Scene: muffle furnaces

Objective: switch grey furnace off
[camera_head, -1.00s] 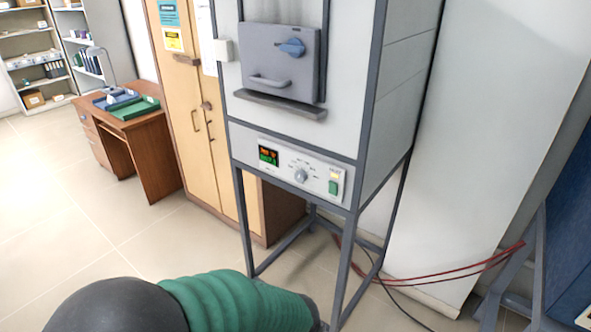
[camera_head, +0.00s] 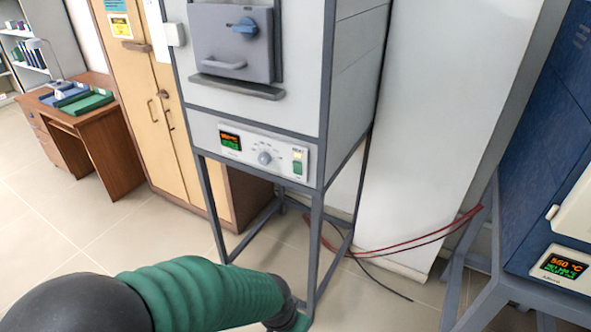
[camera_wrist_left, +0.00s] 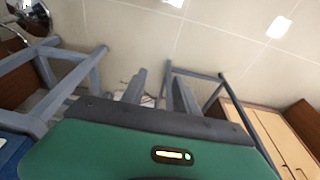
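The grey furnace (camera_head: 255,110) stands on a dark metal frame, its door with a blue knob (camera_head: 245,27) closed. Its control panel (camera_head: 247,160) has a lit display (camera_head: 230,140) with orange and green characters, a round dial (camera_head: 264,158) and a green switch (camera_head: 298,168) at the right end. My left arm, in a green sleeve, reaches in low, below and in front of the panel; its fingers are not visible in the head view. In the left wrist view, two grey fingers of my left gripper (camera_wrist_left: 160,82) stand apart with nothing held between them. My right gripper is not in view.
A blue furnace (camera_head: 545,160) with a lit display (camera_head: 564,266) stands at the right. Red cables (camera_head: 410,243) cross the floor between the stands. A wooden cabinet (camera_head: 150,110) and desk (camera_head: 90,130) are on the left. The floor at left is clear.

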